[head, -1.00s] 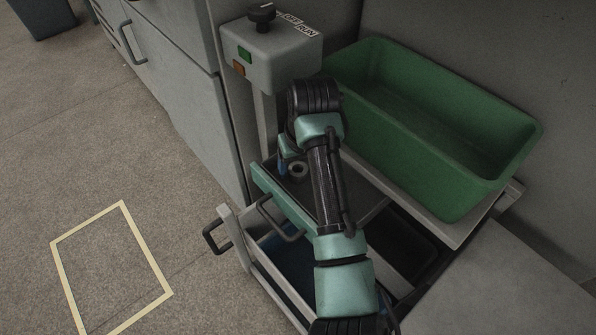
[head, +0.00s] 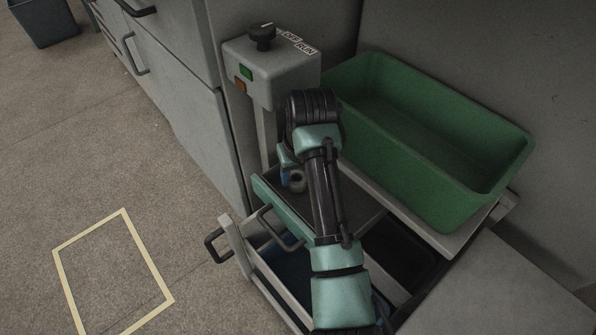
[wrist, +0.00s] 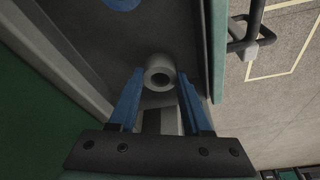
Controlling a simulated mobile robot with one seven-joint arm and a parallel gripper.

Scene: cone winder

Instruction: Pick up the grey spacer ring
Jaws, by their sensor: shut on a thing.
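The grey spacer ring (wrist: 160,74) is a short, thick-walled cylinder in the open upper drawer, with its bore facing the wrist camera. In the head view the ring (head: 297,181) shows beside a blue fingertip, partly hidden by my arm. My gripper (wrist: 158,82) has its two blue fingers on either side of the ring and is shut on it. In the head view my gripper (head: 290,177) is mostly hidden under my wrist. I cannot tell whether the ring touches the drawer floor.
The upper drawer's green front (head: 285,209) stands close to my fingers. A lower drawer (head: 240,248) is also open. A green bin (head: 430,140) stands at the right, and a control box (head: 270,68) with a knob stands behind. A blue thing (wrist: 122,3) lies farther along the drawer floor.

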